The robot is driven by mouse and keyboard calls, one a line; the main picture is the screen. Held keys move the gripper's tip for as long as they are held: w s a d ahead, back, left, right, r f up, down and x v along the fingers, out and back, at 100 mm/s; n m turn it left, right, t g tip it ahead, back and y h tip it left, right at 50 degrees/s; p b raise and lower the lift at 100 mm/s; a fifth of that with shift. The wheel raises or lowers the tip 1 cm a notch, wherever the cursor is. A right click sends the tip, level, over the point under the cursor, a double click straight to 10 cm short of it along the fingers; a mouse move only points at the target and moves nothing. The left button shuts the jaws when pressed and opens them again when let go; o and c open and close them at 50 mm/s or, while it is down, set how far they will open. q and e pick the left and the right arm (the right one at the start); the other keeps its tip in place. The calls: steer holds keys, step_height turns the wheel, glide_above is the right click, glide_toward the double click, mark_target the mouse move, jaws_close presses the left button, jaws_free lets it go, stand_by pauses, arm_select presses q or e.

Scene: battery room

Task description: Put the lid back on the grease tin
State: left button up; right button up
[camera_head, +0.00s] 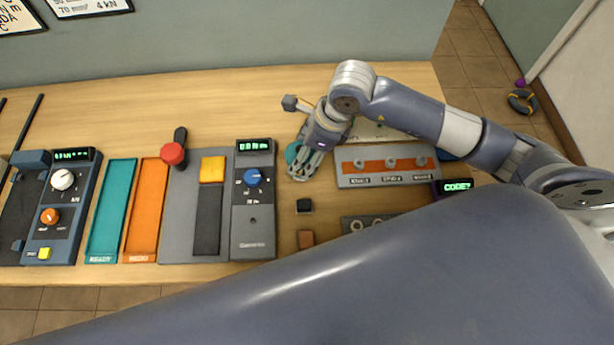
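A round teal thing (292,152) shows beside and partly behind the fingers of my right gripper (303,169); it may be the grease tin or its lid, and I cannot tell which. My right arm reaches in from the right, and this gripper points down at the bench, right of the grey meter unit. Its fingers are at the teal thing, but I cannot tell whether they are closed on it. No separate lid can be made out. My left gripper is not in view.
On the wooden bench (226,98) stand a grey meter unit (253,222), a teal tray (110,205), an orange tray (146,205) and a panel with an orange strip (360,181). Small blocks lie near the front. My large arm link hides the front right.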

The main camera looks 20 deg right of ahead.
steer(key=shift+w+d, duration=0.35)
steer(key=shift+w, duration=0.3)
steer(key=shift+f+b, duration=1.75)
steer(key=shift+f, duration=0.9)
steer(key=shift+f+b, duration=0.5)
steer(key=shift+r+b, duration=0.1)
steer(key=shift+b, duration=0.3)
steer(key=shift+f+b, duration=0.2)
steer(key=shift+b, duration=0.5)
steer(key=o, duration=0.9)
